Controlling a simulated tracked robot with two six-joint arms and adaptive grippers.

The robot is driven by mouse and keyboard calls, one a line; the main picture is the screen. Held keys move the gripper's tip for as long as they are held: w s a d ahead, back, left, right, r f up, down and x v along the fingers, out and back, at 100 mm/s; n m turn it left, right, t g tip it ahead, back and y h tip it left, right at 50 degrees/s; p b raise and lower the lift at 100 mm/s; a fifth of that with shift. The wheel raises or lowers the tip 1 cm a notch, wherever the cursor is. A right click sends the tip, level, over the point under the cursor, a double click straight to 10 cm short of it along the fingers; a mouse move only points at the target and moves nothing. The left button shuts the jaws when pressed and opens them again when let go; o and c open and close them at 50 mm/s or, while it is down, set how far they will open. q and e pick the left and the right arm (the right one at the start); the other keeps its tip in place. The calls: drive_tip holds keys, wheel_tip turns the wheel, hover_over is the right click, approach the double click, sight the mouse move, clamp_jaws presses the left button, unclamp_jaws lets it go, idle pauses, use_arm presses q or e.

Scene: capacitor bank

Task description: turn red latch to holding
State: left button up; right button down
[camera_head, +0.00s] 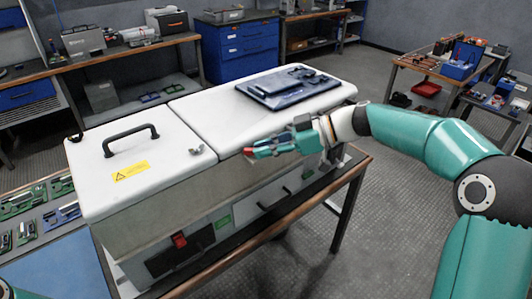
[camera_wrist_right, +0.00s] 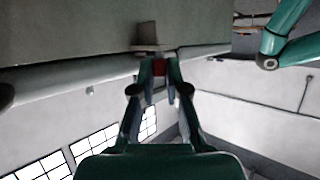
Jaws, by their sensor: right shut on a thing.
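My right gripper (camera_head: 258,151) is at the front edge of the white lid of the long grey cabinet (camera_head: 163,235). In the right wrist view its two fingers (camera_wrist_right: 159,80) are closed around a small red piece, the red latch (camera_wrist_right: 159,67), just below a grey block. In the head view only a bit of red (camera_head: 248,151) shows at the fingertips, and the fingers hide most of the latch. Its turn angle cannot be told. My left gripper is not in view.
A second red part, a switch (camera_head: 179,240), is on the cabinet's front panel. A black handle (camera_head: 130,131) and a grey wing-shaped knob (camera_head: 196,150) stand on the lid. A dark blue tray (camera_head: 262,97) lies at the lid's far end. The floor right of the bench is clear.

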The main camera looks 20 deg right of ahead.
drive_tip(key=shift+s+a+m+t+h+b, duration=0.25)
drive_tip(key=shift+m+t+h+b, duration=0.95)
drive_tip(key=shift+m, duration=0.3)
drive_tip(key=shift+s+a+m+t+h+b, duration=0.25)
drive_tip(key=shift+m+t+h+b, duration=0.9)
drive_tip(key=shift+m+t, duration=0.3)
drive_tip(key=shift+s+a+m+t+h+b, duration=0.25)
drive_tip(key=shift+m+t+h+b, duration=0.95)
drive_tip(key=shift+m, duration=0.35)
drive_tip(key=c, duration=1.2)
unclamp_jaws()
